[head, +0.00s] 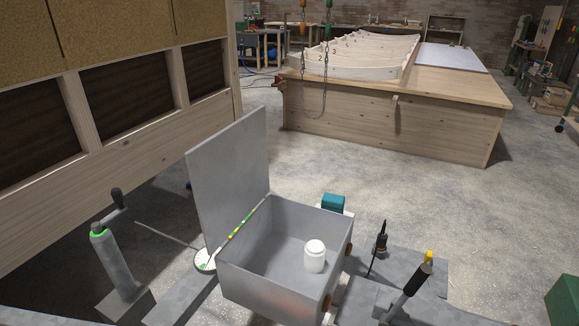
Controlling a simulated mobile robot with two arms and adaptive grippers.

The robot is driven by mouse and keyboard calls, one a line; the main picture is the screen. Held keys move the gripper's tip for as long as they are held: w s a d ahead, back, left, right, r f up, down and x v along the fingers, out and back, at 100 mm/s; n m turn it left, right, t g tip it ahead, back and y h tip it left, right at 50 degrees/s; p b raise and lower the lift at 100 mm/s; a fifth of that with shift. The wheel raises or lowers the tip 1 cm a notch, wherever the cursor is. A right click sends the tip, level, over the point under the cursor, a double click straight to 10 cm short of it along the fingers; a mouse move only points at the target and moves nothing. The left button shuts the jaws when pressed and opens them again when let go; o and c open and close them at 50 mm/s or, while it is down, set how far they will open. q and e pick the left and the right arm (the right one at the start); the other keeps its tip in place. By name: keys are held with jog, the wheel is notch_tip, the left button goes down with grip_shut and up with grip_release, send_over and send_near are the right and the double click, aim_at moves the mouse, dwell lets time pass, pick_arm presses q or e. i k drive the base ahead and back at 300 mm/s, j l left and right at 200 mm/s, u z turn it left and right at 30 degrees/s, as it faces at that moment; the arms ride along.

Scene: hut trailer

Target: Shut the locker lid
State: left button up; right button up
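The locker is a grey open-topped metal box (270,284) in the lower middle of the head view. Its flat grey lid (228,178) stands up, about upright, along the box's left edge. The locker is open. A white jar (314,256) stands inside, toward the right of the floor. A thin green, yellow and white strip (237,232) runs along the lid side of the box, at the foot of the lid. A round white piece (205,261) lies at the strip's near end. Neither of my grippers is in view.
A crank-handled post (115,258) stands left of the locker. A black-handled lever (411,288) and a thin dark upright tool (380,246) stand on the right. A teal block (333,203) sits behind the box. A wooden wall (150,138) rises left. Open concrete floor lies beyond.

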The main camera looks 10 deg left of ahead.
aim_at(229, 171)
jog(key=j+z, duration=0.25)
jog(key=j, duration=0.35)
jog(key=j+z, duration=0.3)
jog(key=j, duration=0.3)
jog(key=j+z, duration=0.25)
jog(key=j, duration=0.3)
jog(key=k+j+z, duration=0.25)
jog(key=j, duration=0.3)
jog(key=k+j, duration=0.1)
jog(key=j, duration=0.65)
jog(key=k+j, duration=0.15)
jog(key=j, duration=0.25)
